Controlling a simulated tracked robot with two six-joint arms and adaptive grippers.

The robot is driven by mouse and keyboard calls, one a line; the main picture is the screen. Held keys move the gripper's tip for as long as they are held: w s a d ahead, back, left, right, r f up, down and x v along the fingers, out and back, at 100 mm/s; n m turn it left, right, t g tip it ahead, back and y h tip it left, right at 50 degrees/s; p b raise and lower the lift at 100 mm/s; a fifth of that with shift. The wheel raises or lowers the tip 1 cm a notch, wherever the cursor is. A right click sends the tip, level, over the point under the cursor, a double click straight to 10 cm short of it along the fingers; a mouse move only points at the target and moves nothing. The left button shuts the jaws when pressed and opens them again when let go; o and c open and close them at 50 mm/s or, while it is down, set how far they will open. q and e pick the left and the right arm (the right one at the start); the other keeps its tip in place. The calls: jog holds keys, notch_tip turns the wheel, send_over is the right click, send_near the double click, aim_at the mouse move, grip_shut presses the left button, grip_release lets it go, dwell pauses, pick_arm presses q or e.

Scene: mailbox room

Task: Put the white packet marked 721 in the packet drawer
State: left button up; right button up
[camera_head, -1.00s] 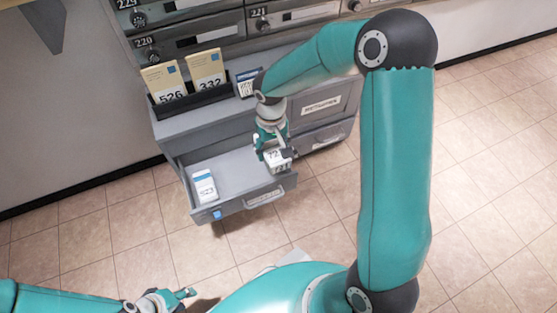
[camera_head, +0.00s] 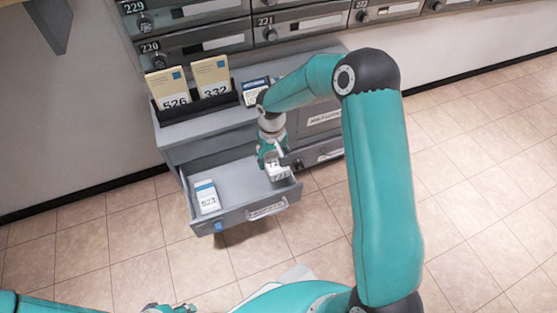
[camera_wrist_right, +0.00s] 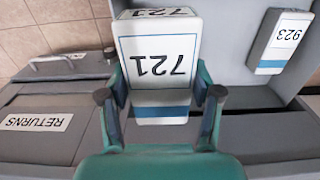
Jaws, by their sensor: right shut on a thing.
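The white packet marked 721 (camera_wrist_right: 158,65) has a blue band and stands between the fingers of my right gripper (camera_wrist_right: 160,95), which is shut on it. In the head view the packet (camera_head: 278,173) is at the right end of the open grey drawer (camera_head: 240,211), inside its outline. I cannot tell whether it touches the drawer floor. My right gripper (camera_head: 272,158) hides part of it. My left gripper (camera_head: 168,308) shows only as a sliver at the bottom edge, so its jaws are unclear.
Another white packet with a blue band (camera_head: 206,196) lies at the drawer's left end; the drawer floor between is clear. Cream packets (camera_head: 212,77) stand in a black rack on the cabinet top. A closed drawer labelled RETURNS (camera_wrist_right: 35,122) is beside. Mailboxes line the wall.

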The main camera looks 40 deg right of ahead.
jog(key=f+b, duration=0.2)
jog(key=f, duration=0.1)
jog(key=w+f+b, duration=0.1)
jog(key=f+b, duration=0.2)
jog(key=f, duration=0.1)
jog(key=w+f+b, duration=0.1)
jog(key=f+b, duration=0.1)
jog(key=f, duration=0.2)
jog(key=shift+d+f, duration=0.15)
jog(key=shift+d, duration=0.1)
jog(key=o, duration=1.3)
jog(key=shift+d, duration=0.1)
jog(key=shift+r, duration=0.6)
notch_tip(320, 180, up, 10)
jog(key=shift+f, duration=0.1)
jog(key=shift+a+r, duration=0.2)
jog(key=shift+r, duration=0.35)
